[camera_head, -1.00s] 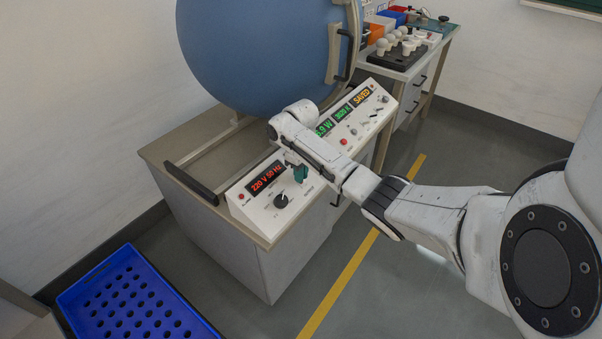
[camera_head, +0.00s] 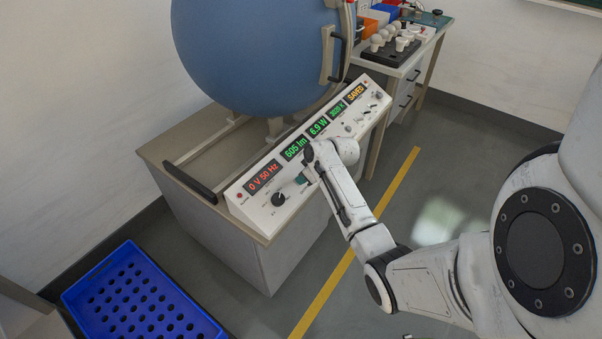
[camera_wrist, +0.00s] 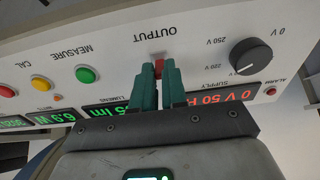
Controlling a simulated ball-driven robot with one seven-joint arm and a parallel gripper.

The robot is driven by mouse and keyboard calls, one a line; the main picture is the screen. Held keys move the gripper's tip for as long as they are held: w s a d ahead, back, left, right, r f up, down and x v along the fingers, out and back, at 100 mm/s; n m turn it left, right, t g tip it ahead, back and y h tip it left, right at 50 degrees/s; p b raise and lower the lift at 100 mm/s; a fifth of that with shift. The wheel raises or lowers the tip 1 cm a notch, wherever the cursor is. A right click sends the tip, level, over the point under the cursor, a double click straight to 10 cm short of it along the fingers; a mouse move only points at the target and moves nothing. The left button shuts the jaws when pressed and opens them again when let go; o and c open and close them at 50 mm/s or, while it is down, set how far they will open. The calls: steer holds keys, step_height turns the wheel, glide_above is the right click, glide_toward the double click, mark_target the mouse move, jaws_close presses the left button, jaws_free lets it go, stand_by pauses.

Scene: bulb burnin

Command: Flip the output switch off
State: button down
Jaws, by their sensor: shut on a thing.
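The white control panel (camera_head: 262,206) stands on the bench below the blue sphere. Its red display (camera_head: 263,178) reads 0 V 50 Hz. In the wrist view, the red output switch (camera_wrist: 159,66) shows below the OUTPUT label, between the green fingertips. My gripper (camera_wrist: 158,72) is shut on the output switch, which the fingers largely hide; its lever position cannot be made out. In the head view my gripper (camera_head: 301,179) reaches the panel's front face, partly hidden by my wrist.
The black voltage knob (camera_wrist: 251,56) is beside the output switch. The green measure button (camera_wrist: 86,74) lies on the other side. A blue perforated crate (camera_head: 140,300) is on the floor at lower left. Bulbs (camera_head: 392,37) stand on a rack at the back.

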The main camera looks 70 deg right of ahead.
steer(key=f+t+b, duration=0.1)
steer(key=b, duration=0.1)
steer(key=s+t+h+b, duration=0.1)
steer(key=t+b, duration=0.1)
steer(key=shift+s+a+f+t, duration=0.1)
steer(key=shift+a+f+t, duration=0.05)
steer(key=shift+f+t, duration=0.2)
steer(key=shift+s+t+b, duration=0.1)
steer(key=shift+t+b, duration=0.45)
steer(key=shift+b, duration=0.55)
steer(key=shift+r, duration=0.1)
steer(key=c, duration=1.2)
jaws_free()
steer(key=shift+o, duration=0.2)
steer(key=v, duration=1.1)
steer(key=shift+f, duration=0.3)
